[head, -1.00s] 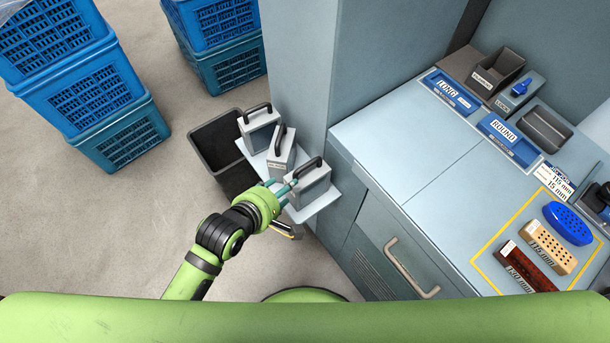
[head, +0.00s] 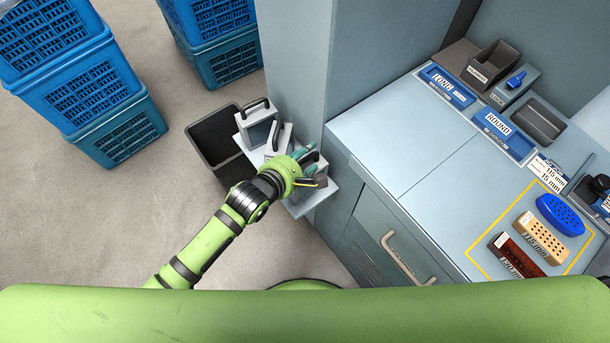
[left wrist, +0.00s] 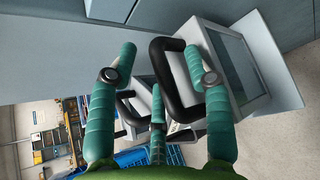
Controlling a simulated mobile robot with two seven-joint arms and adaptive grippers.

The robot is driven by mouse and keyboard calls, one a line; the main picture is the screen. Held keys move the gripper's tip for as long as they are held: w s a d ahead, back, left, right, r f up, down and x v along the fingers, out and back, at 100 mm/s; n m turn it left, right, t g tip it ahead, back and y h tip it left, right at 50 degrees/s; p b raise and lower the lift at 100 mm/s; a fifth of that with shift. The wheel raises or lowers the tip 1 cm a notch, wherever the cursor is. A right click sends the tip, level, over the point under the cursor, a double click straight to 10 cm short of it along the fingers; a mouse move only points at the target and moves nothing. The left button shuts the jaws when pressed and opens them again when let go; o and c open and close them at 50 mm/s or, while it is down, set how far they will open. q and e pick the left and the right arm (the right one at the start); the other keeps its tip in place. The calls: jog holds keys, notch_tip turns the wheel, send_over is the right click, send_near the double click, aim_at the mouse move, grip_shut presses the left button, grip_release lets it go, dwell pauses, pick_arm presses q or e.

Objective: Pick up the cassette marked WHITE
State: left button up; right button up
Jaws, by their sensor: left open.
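Three light grey cassettes with black loop handles stand in a row on a small shelf (head: 322,196) in the head view. The far cassette (head: 259,132) and the middle cassette (head: 270,150) show partly; the nearest is mostly hidden behind my left gripper (head: 312,162). In the left wrist view the nearest cassette (left wrist: 232,68) is close, and its black handle (left wrist: 163,75) lies between the spread teal fingers of my left gripper (left wrist: 160,70). The gripper is open; I cannot tell whether a finger touches the handle. I cannot read WHITE on any cassette. My right gripper is not in view.
A dark open bin (head: 213,145) stands left of the shelf. A grey cabinet with a counter (head: 400,140) is at the right, carrying trays and several brushes or blocks in a yellow outline. Blue crates (head: 85,85) are stacked at the left. The floor between is clear.

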pick_arm(q)
grip_shut()
jog(key=shift+d, duration=0.1)
jog(key=shift+r, duration=0.1)
